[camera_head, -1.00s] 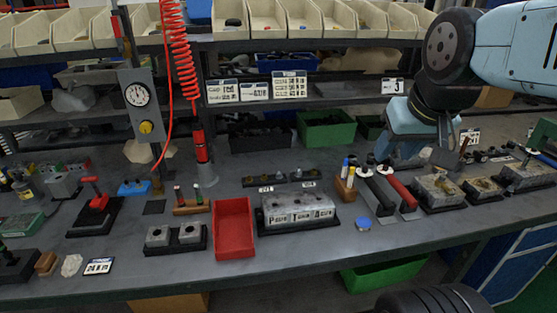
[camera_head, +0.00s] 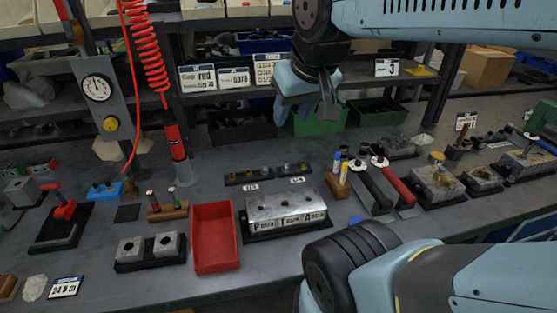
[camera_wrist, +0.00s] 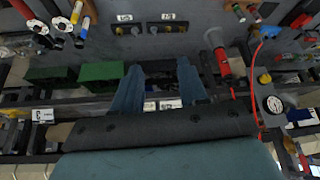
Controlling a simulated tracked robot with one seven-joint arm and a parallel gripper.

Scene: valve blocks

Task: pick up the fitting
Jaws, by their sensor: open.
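Several small dark and brass fittings (camera_head: 265,174) stand in a row on a black rail behind the grey valve block (camera_head: 287,208). Small 1/8 and 1/4 labels lie in front of the rail. The frames do not show which fitting is meant. The fittings also show near the top of the wrist view (camera_wrist: 153,29), upside down. My gripper (camera_head: 328,108) hangs above and behind the rail, to its right in the head view. Its two blue fingers (camera_wrist: 158,78) are apart with nothing between them, and point toward the rail, clear of it.
A red tray (camera_head: 215,238) sits left of the valve block. A wooden holder with markers (camera_head: 340,178) and black and red-handled tools (camera_head: 390,183) stand to the right. A red coiled hose (camera_head: 150,60) hangs at left. Shelving and green bins (camera_head: 318,122) are behind.

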